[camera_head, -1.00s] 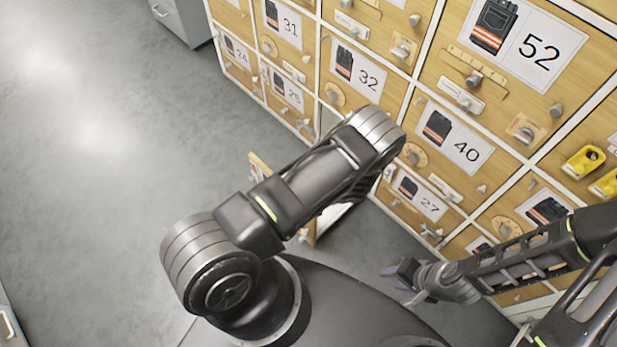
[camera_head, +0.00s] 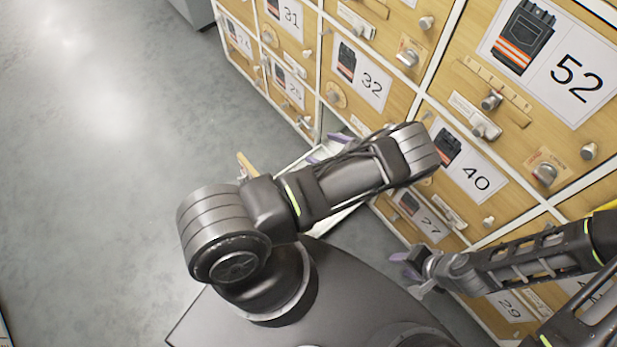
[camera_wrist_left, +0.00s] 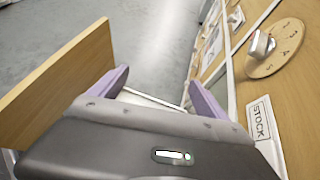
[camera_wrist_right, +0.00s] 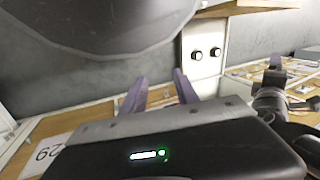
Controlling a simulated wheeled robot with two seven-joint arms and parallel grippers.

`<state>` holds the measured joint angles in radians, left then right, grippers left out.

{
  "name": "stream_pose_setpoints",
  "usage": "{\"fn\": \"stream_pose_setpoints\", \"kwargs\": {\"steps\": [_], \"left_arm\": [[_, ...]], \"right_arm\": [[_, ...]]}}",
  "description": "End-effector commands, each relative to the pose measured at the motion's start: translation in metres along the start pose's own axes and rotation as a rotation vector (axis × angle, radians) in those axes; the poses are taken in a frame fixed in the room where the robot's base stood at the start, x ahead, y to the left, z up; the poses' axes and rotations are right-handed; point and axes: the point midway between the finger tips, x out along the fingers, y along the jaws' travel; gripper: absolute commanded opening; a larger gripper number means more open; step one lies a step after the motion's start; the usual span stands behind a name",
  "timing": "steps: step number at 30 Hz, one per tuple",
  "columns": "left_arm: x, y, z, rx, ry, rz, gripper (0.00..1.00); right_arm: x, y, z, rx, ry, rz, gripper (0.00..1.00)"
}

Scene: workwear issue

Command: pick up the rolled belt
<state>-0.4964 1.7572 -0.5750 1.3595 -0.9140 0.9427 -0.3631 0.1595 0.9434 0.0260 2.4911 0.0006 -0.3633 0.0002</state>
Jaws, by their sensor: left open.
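No rolled belt can be made out in any view. An open drawer (camera_head: 345,216) sticks out low from the cabinet, mostly hidden behind my left arm; its wooden front (camera_wrist_left: 62,85) and white edge show in the left wrist view. My left gripper (camera_head: 327,146) is over the drawer, partly hidden by my arm. In the left wrist view its purple fingers (camera_wrist_left: 155,92) are wide apart with nothing between them. My right gripper (camera_head: 408,264) is low in front of the cabinet. In the right wrist view its fingers (camera_wrist_right: 160,85) are apart and empty.
The wooden cabinet (camera_head: 500,90) has numbered, pictured drawer fronts with knobs and dials that jut out. A dial (camera_wrist_left: 262,50) is right of my left gripper. Grey floor (camera_head: 110,170) is clear on the left. A grey unit (camera_head: 192,12) stands at the back.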

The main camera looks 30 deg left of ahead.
Motion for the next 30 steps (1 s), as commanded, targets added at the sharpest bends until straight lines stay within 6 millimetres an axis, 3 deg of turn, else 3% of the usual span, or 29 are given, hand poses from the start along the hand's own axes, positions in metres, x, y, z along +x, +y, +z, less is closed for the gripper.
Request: {"fn": "stream_pose_setpoints", "kwargs": {"steps": [1, 11, 24, 30], "left_arm": [[0.008, 0.000, -0.015, 0.000, 0.000, 0.000, 0.87], [0.040, 0.000, -0.074, 0.000, 0.001, 0.001, 0.87], [0.121, 0.000, -0.223, -0.001, 0.001, 0.001, 0.87], [0.138, 0.000, -0.253, -0.001, 0.001, 0.000, 0.87]], "right_arm": [[0.015, 0.006, -0.001, 0.001, 0.003, 0.001, 0.36], [0.078, 0.033, -0.007, 0.008, 0.020, 0.005, 0.36], [0.235, 0.100, -0.021, 0.026, 0.062, 0.015, 0.36], [0.267, 0.114, -0.026, 0.031, 0.074, 0.018, 0.36]]}}
